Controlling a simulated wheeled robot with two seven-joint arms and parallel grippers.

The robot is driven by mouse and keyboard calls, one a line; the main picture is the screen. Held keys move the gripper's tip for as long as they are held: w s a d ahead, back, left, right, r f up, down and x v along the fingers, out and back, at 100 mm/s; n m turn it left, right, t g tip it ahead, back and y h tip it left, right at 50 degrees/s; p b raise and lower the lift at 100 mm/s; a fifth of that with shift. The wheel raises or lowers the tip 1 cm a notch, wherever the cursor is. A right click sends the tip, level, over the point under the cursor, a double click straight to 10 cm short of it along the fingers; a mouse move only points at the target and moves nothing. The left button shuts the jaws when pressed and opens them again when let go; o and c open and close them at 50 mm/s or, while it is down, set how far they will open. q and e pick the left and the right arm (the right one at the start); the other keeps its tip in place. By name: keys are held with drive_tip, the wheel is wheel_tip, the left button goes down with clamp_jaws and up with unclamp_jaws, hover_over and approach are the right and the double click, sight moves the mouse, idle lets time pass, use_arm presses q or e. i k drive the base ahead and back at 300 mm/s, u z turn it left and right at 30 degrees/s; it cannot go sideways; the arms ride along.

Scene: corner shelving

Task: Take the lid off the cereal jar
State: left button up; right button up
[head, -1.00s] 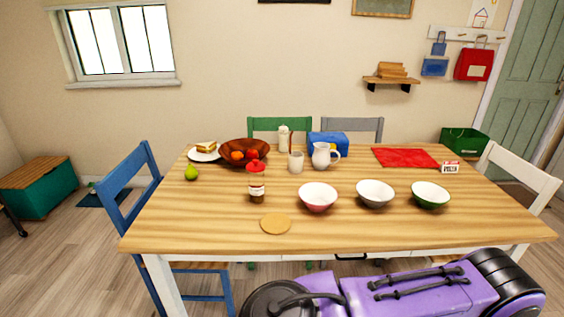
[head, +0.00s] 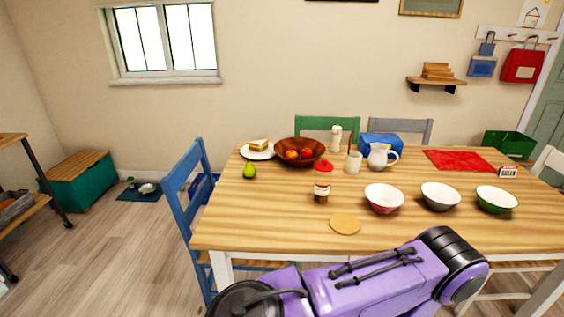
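A small jar (head: 321,197) with a dark brown lower part and a pale, red-marked upper part stands on the dining table, left of the bowls. A red, lid-like round piece (head: 324,166) shows just above and behind it in the picture. I cannot tell whether this red piece lies on the table or sits on a see-through jar. Neither of my grippers is in view; only a purple arm of mine shows at the bottom.
The wooden table (head: 268,218) also holds a fruit bowl (head: 284,151), a mug (head: 353,164), a pitcher (head: 379,158), several bowls including a red one (head: 384,200), and a round tan mat (head: 345,224). A blue chair (head: 179,182) stands at the left. The table's front left is clear.

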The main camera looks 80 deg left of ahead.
sight(323, 167)
drive_tip(key=u, duration=1.45)
drive_tip(key=i, duration=0.15)
drive_tip(key=z, duration=0.05)
